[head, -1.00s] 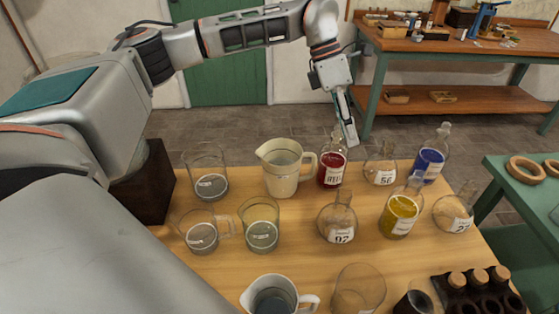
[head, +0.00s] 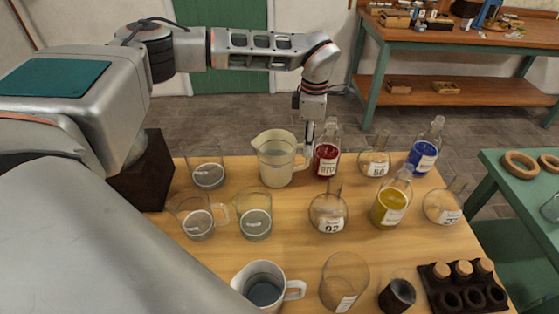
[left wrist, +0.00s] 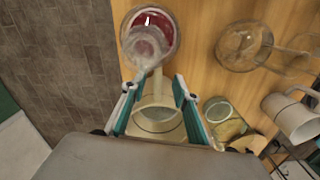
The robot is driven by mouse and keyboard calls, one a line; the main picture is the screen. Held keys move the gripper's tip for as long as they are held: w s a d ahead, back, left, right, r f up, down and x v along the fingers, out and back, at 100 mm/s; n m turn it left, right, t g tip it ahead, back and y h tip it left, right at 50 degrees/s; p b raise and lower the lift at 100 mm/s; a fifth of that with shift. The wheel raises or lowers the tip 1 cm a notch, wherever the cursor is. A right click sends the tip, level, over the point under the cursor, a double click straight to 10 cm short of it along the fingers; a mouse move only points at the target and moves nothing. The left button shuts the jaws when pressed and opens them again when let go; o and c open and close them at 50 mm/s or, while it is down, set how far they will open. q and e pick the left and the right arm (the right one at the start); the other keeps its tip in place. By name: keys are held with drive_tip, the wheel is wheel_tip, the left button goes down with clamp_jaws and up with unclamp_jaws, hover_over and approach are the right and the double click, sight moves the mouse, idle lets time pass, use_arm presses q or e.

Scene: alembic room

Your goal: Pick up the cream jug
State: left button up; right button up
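The cream jug (head: 274,165) stands upright at the back of the wooden table, its handle pointing right toward a red-filled bottle (head: 327,158). My left gripper (head: 308,142) points down at the handle side of the jug. In the left wrist view, the two fingers of the left gripper (left wrist: 155,88) are spread apart, with the handle side of the cream jug (left wrist: 157,118) showing between them. I see no finger closed on it. The lower part of the jug is hidden by the gripper body in that view. My right gripper is not in view.
The red bottle stands close beside the handle; it also shows in the left wrist view (left wrist: 150,35). Glass beakers (head: 207,172) stand to the left. Flasks (head: 328,212) stand in front and right. A white jug (head: 264,286) with dark contents is near the front edge.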

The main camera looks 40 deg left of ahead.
use_arm(q)
drive_tip(key=f, duration=0.5)
drive_tip(key=shift+w+p, duration=0.2)
drive_tip(key=shift+p, duration=0.1)
drive_tip(key=shift+r, duration=0.1)
clamp_jaws()
